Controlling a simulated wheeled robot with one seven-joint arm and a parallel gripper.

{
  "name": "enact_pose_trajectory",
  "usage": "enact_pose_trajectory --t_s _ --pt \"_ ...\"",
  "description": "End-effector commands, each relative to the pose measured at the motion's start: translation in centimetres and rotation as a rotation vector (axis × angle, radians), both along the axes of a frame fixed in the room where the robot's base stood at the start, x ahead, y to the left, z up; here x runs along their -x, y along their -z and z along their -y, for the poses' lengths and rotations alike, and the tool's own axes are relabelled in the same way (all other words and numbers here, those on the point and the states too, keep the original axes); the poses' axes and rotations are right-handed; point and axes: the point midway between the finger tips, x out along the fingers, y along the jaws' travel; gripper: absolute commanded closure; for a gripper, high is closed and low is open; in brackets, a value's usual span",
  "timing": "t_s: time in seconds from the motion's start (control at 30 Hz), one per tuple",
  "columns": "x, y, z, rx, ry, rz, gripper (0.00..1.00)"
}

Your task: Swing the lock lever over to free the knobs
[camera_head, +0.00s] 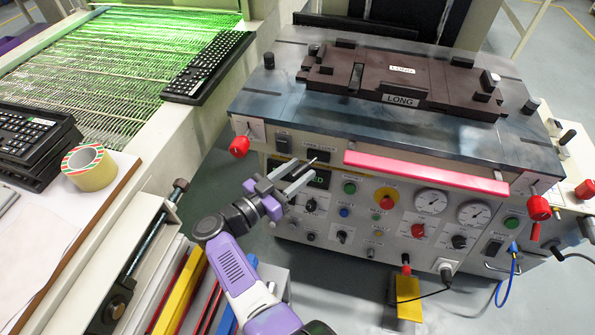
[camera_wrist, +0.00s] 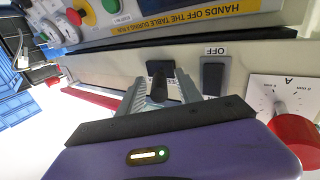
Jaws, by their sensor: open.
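A small black lever (camera_wrist: 159,92) on a dark plate shows between my fingers in the wrist view; it looks like the lock lever. Its dark plate (camera_head: 318,155) sits on the machine's front under a label too small to read surely. My gripper (camera_head: 315,168) is open in front of it, one finger on each side in the wrist view (camera_wrist: 158,96). I cannot tell whether either finger touches the lever. A red knob (camera_head: 239,146) is at the machine's left corner, beside dial A in the wrist view (camera_wrist: 296,140). Another red knob (camera_head: 538,208) is at the right.
A black switch marked OFF (camera_wrist: 212,76) is close beside the lever. A long red bar (camera_head: 425,172) crosses the machine's front. Buttons and gauges (camera_head: 431,201) fill the panel below. A conveyor with a keyboard (camera_head: 207,66) stands at the left.

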Motion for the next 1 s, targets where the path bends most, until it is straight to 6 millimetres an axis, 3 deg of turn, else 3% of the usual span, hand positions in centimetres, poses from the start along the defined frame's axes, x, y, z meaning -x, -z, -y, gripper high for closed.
enact_pose_trajectory --t_s 0.53,1.0 --pt "5.2 0.0 -4.7 0.000 -0.002 0.000 0.59" --pt "5.8 0.0 -5.2 0.000 0.000 0.000 0.59"
